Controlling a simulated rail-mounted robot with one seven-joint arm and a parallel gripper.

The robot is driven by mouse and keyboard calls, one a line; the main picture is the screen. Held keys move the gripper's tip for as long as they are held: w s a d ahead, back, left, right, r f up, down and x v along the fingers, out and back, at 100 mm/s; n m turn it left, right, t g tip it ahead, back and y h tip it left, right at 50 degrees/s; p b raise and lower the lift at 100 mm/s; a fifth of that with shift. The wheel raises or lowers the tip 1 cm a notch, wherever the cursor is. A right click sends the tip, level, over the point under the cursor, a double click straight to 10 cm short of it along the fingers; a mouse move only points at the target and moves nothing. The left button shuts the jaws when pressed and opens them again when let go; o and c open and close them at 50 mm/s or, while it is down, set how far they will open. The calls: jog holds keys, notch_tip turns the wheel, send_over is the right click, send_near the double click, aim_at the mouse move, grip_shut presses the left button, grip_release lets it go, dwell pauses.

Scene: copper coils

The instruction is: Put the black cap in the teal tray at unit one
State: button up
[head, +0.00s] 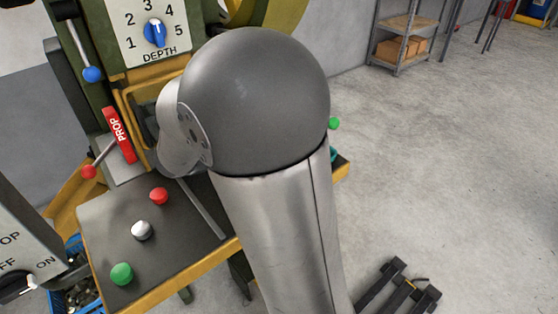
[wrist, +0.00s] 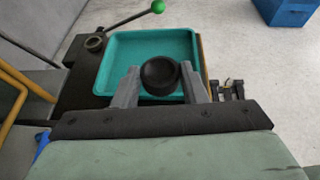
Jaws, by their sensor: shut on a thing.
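The black cap (wrist: 159,75) is round and dark, and sits between the two fingers of my gripper (wrist: 158,82) in the wrist view. My gripper is shut on it. The teal tray (wrist: 118,47) lies beyond and below the fingers in the wrist view, and the cap appears over its near part. I cannot tell whether the cap touches the tray floor. In the head view my arm hides the gripper, the cap and nearly all of the tray; only a small teal edge (head: 333,154) shows to the right of the arm.
A lever with a green knob (wrist: 157,6) rises behind the tray, and a small dark ring (wrist: 94,43) lies at its left. In the head view, a panel with red, white and green buttons (head: 141,230) stands left of my arm. A blue box (wrist: 284,12) is on the floor.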

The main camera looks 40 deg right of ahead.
jog(key=w+d+f, duration=0.1)
jog(key=d+f, duration=0.1)
jog(key=d, duration=0.1)
jog(key=w+d+f+b, duration=0.1)
jog(key=d+f, duration=0.2)
jog(key=w+d+f, duration=0.2)
jog(key=d+f, duration=0.1)
jog(key=shift+w+d, duration=0.1)
jog(key=shift+d, duration=0.3)
jog(key=shift+d+f, duration=0.2)
jog(key=shift+f, duration=0.05)
jog(key=shift+w+d+f+b, duration=0.15)
jog(key=shift+f+b, duration=0.25)
jog(key=shift+f, duration=1.25)
jog(key=shift+f, duration=0.15)
jog(key=o, duration=0.9)
jog(key=shift+o, duration=0.2)
